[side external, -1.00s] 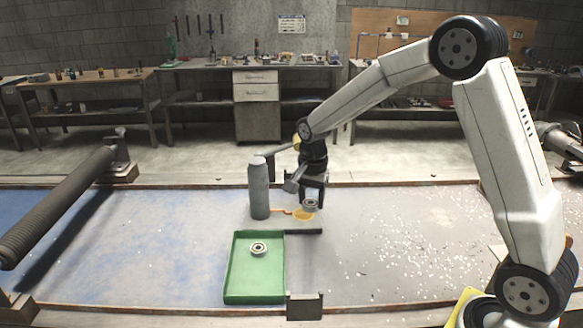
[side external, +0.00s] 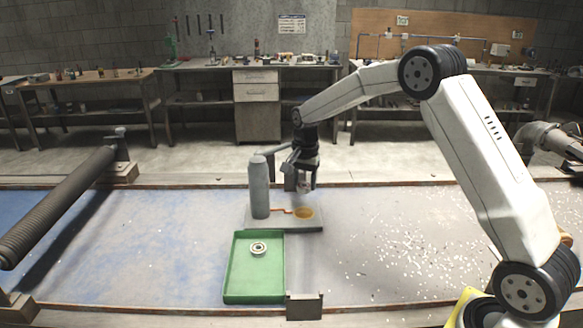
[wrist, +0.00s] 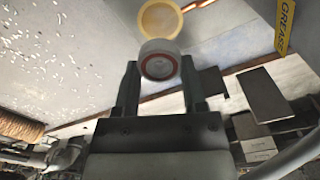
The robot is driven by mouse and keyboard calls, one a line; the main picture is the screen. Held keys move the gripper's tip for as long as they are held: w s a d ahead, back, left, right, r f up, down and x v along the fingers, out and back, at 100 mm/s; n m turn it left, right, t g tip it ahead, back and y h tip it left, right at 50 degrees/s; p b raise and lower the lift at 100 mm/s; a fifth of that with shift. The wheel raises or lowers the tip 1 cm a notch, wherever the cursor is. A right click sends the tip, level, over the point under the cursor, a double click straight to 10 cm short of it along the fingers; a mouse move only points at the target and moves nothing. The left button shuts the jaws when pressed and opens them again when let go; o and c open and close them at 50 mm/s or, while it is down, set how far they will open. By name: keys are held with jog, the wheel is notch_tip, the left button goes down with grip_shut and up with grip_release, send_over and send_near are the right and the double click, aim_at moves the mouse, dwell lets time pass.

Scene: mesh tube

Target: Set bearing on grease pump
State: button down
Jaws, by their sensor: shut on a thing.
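The grease pump is a grey upright cylinder (side external: 259,188) on a flat grey base plate (side external: 270,223), with a round yellow cup (side external: 304,213) on its right part and an orange line leading to it. In the wrist view the cup (wrist: 160,18) lies just beyond the held bearing, and the pump's side (wrist: 299,30) carries a yellow GREASE label. My gripper (side external: 305,186) is above the cup, apart from it. It is shut on a bearing (wrist: 160,60), a pale ring with a reddish inner circle. In the side view this bearing is small and partly hidden by the fingers.
A green tray (side external: 279,285) in front of the pump holds another bearing (side external: 258,248). A small grey block (side external: 304,306) stands at the table's front edge. A long ribbed roller (side external: 60,210) is at left. The table right of the pump is free except for pale flecks.

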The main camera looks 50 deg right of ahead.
aim_at(304, 213)
jog(key=shift+d+f, duration=0.1)
jog(key=shift+f, duration=3.8)
dwell(0.6)
jog(key=shift+c, duration=0.3)
grip_release()
notch_tip(304, 213, up, 8)
dwell(0.5)
